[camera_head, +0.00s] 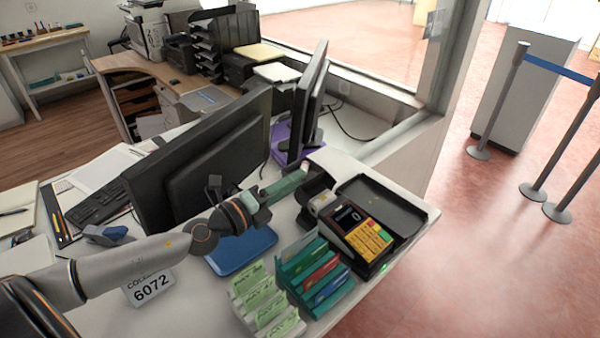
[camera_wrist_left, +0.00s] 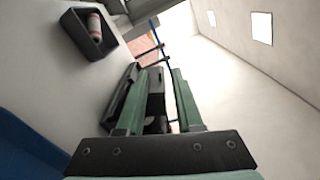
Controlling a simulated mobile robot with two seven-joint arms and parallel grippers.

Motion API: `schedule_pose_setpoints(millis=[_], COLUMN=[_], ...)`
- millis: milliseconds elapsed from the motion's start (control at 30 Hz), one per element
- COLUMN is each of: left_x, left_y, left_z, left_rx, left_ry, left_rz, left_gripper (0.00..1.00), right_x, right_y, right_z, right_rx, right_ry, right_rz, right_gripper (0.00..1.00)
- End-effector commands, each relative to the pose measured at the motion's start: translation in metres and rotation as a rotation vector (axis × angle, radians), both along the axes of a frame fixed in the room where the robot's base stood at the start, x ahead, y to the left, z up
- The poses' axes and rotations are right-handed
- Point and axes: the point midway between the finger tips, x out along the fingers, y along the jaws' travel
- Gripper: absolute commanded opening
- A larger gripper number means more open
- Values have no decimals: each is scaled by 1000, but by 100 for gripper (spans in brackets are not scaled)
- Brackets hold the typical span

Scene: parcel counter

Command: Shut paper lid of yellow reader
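The yellow reader (camera_head: 368,238), a dark terminal with yellow keys and a small display, stands near the counter's right corner. A dark, rimmed flat panel (camera_head: 385,203) lies just behind it; I cannot tell whether this is its paper lid. A grey and dark part (camera_head: 320,201) is at the reader's left. My left gripper (camera_head: 300,178) reaches in from the left, its green fingers close to that part. In the wrist view the fingers (camera_wrist_left: 157,72) stand apart, with dark shapes beyond them and nothing clearly held. My right gripper is not in view.
Teal card holders (camera_head: 315,275) and a rack of green slips (camera_head: 265,305) stand in front of the reader. A blue tray (camera_head: 241,252) lies under my arm. Monitors (camera_head: 205,150) stand behind it. The wrist view shows a dark box (camera_wrist_left: 88,34) with a roll.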

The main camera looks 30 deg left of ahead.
Motion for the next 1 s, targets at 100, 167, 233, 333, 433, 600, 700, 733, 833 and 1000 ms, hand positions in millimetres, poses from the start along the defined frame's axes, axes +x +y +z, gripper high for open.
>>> schedule_pose_setpoints(millis=[100, 167, 233, 333, 433, 600, 700, 733, 833, 1000], left_x=[11, 15, 19, 22, 23, 23, 23, 23, 22, 22], left_y=[-3, -5, -6, -7, -8, -8, -8, -8, -8, -8], left_z=[2, 2, 1, 1, 0, -1, 0, 0, 0, 0], left_rx=[-3, -2, -2, -1, -1, -1, -1, -1, -1, -1], left_ry=[-2, -1, 0, 0, 0, 1, 0, 0, 0, 0], left_rz=[1, 2, 1, 1, 0, -1, 0, 0, 0, 0], left_gripper=[35, 35, 35, 35, 35, 35, 28, 25, 14, 0], right_x=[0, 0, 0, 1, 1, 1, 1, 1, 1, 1], right_y=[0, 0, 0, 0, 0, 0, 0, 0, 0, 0], right_z=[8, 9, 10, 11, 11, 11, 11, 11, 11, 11], right_rx=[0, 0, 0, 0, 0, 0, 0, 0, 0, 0], right_ry=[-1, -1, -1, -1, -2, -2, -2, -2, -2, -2], right_rz=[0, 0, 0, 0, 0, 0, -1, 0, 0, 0], right_gripper=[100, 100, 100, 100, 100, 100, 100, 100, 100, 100])
